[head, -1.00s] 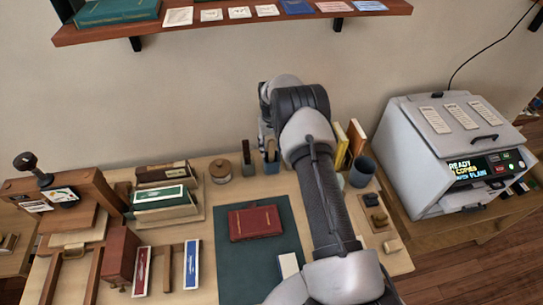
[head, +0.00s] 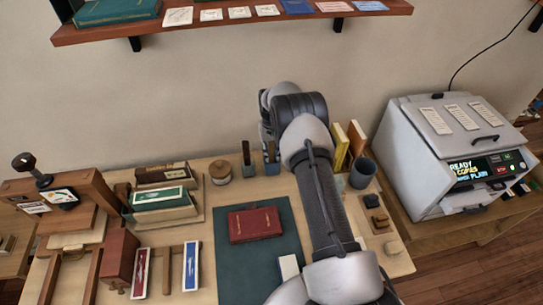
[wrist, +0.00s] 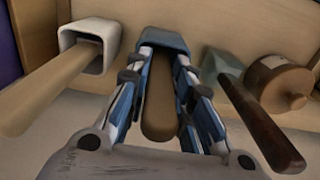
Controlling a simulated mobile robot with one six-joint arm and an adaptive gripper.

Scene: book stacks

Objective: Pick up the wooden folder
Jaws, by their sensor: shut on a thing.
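In the wrist view, the wooden folder (wrist: 158,112) is a smooth brown stick lying lengthwise between the two fingers of my gripper (wrist: 158,78). The fingers are shut on it. Its far end runs into a blue-grey holder (wrist: 165,41) just beyond the fingertips; how deep it sits there cannot be told. In the head view my arm hides the folder and most of the gripper.
In the wrist view, a white square holder with a light wooden handle (wrist: 45,92) is close on the left. A dark wooden-handled tool (wrist: 262,125) and a round wooden jar (wrist: 277,82) are on the right. In the head view, a red book (head: 255,225) lies on a green mat (head: 235,268).

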